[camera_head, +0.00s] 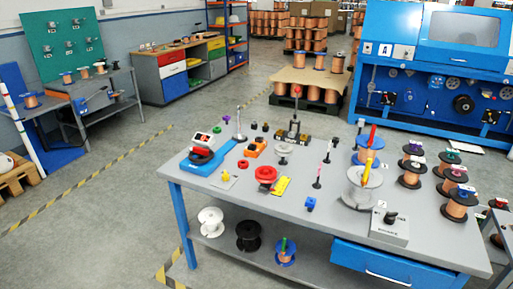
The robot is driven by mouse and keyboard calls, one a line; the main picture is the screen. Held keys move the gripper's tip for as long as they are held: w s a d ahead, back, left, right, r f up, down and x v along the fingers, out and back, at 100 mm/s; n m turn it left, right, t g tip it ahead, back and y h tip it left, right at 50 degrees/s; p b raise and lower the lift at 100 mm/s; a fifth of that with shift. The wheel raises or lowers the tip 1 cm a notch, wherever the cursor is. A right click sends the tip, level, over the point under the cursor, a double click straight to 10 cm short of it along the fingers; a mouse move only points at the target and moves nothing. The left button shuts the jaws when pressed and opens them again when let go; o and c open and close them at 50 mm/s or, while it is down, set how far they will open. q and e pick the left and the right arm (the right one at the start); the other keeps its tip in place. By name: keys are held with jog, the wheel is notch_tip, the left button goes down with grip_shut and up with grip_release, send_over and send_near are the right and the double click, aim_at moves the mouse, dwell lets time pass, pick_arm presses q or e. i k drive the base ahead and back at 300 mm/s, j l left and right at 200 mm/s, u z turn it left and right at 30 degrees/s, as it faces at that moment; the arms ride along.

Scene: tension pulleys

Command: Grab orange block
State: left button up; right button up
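An orange block (257,147) lies on the grey top of the blue-framed worktable (230,187), in the table's left-rear part. It has darker parts on it, too small to make out. Neither of my grippers shows in the head view, so I cannot see their state or position.
A blue device with a red-and-white top (202,140) stands left of the block. A grey pulley on a stand (283,150) is right of it, and a red-topped spool (266,174) is in front. A large grey spool (360,190) and several copper spools (411,173) fill the right side.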

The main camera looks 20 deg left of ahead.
aim_at(258, 145)
jog(key=i+j, duration=0.55)
jog(key=j, duration=0.15)
jog(key=i+j, duration=0.6)
jog(key=j, duration=0.15)
jog(key=k+u, duration=0.05)
